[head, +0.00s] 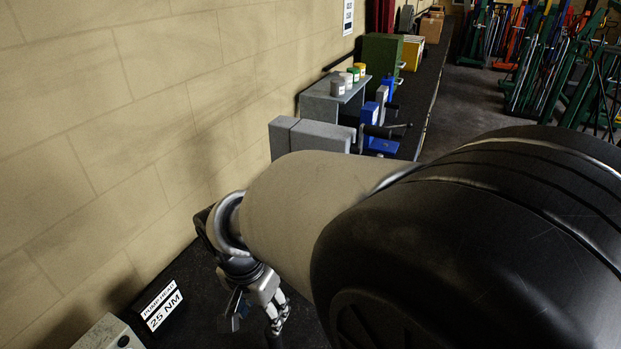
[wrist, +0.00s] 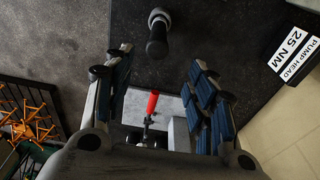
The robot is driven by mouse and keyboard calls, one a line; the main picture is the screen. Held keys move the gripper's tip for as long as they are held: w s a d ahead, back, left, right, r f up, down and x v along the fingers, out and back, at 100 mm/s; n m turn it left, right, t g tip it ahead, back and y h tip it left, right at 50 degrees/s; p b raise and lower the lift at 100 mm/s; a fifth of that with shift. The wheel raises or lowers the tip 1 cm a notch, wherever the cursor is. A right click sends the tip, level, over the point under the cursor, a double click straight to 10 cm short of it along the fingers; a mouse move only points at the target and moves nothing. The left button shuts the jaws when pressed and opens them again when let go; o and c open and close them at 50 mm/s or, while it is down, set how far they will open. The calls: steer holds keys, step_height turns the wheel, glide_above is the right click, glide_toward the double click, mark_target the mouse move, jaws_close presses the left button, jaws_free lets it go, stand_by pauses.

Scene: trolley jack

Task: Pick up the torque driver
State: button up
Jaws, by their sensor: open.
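In the wrist view, a short upright-looking tool with a black grip and a pale metallic end (wrist: 157,34) is on the dark bench top, beyond my fingertips. It looks like the torque driver, but I cannot be sure. My gripper (wrist: 160,60) is open, with blue-padded fingers spread on either side and nothing between the tips. The tool lies roughly in line with the gap, apart from both fingers. In the head view my gripper (head: 254,316) hangs over the near bench, partly cut by the lower edge; the tool is hidden there.
A sign reading "PUMP HEAD 25 NM" (head: 162,307) stands by the wall, beside a grey box (head: 108,333). A red-handled item (wrist: 152,103) shows between my fingers' bases. Blue vises (head: 371,112) and a grey shelf with small pots (head: 330,100) are farther along.

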mark_target(269, 333)
steer(key=f, duration=0.7)
steer(key=f+b, duration=0.1)
steer(key=f, duration=0.3)
steer(key=shift+w+d, duration=0.15)
steer(key=shift+w, duration=0.25)
steer(key=f, duration=0.3)
steer(key=w+d+f, duration=0.1)
steer(key=f, duration=0.1)
steer(key=shift+f, duration=0.1)
steer(key=shift+w+a+f, duration=0.1)
steer(key=shift+f, duration=0.4)
steer(key=shift+c, duration=0.6)
steer(key=shift+r, duration=0.1)
jaws_close()
